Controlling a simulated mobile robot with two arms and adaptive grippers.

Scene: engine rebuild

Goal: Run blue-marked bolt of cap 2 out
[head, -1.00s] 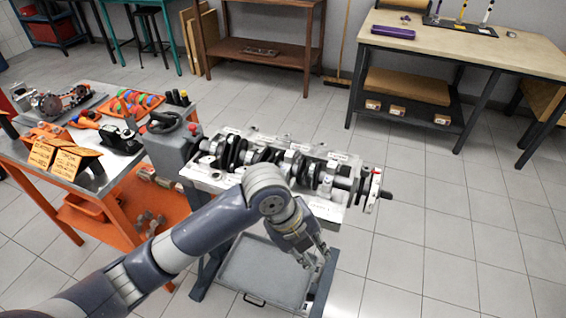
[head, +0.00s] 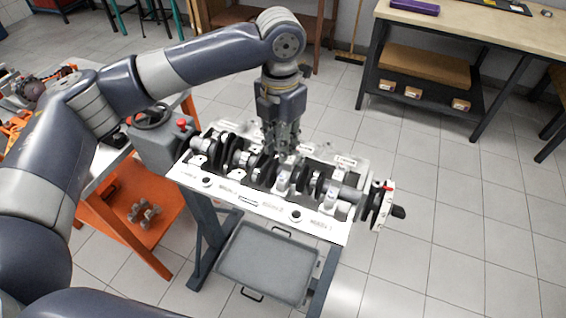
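The engine block (head: 262,203) sits on its stand in the middle of the head view, with a dark crankshaft (head: 318,184) lying along its top. Pale bearing caps (head: 283,182) sit across the crankshaft. My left gripper (head: 281,153) points straight down over the middle of the crankshaft, with its fingers close above or at the caps. The fingers are small and dark here, so I cannot tell their opening or whether they touch a bolt. No blue mark and no single bolt of cap 2 can be made out. My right gripper is not in view.
A grey tray (head: 266,262) hangs low on the stand below the block. An orange cart (head: 150,222) stands to the left, partly behind my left arm. A workbench (head: 490,28) is at the back right. The floor right of the block is clear.

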